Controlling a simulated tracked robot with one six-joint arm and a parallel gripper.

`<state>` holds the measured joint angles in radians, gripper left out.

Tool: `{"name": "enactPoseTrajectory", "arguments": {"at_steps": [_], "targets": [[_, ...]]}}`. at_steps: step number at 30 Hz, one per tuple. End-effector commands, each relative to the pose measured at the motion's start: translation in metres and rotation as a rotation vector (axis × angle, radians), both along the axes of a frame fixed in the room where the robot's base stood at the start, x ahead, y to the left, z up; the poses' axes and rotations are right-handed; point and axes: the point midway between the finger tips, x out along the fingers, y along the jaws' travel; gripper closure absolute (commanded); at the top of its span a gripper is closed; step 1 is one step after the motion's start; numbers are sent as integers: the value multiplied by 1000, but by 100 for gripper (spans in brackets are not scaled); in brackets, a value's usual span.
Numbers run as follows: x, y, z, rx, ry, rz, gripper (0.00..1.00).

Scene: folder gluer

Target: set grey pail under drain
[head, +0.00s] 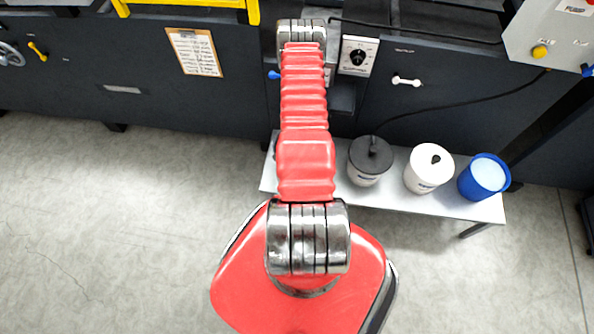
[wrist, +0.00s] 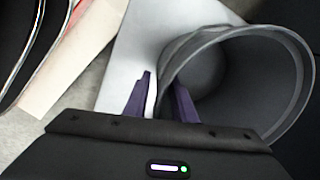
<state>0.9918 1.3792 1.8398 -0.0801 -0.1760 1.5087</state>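The grey pail (wrist: 285,75) fills the right of the wrist view, its round open mouth towards the camera and its inside looking empty. My gripper (wrist: 162,82) is open, its two purple fingers apart on either side of the pail's near left wall. The right finger is inside the pail and the left finger outside; I cannot tell whether either touches the wall. In the head view my red arm hides the gripper and nearly all of the grey pail. I cannot make out the drain for certain.
A light grey bench (head: 452,206) stands before the dark machine (head: 120,60). On it are a dark-lidded pail (head: 366,177), a white pail (head: 425,176) and a blue pail (head: 473,190) with pale contents. A cable runs to the dark lid. The floor at left is clear.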

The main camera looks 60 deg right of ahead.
Motion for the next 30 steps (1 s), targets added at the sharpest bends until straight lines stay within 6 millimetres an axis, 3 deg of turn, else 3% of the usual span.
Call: {"name": "enactPoseTrajectory", "arguments": {"at_steps": [30], "targets": [[-7, 7, 109, -1, -1, -1, 76]]}}
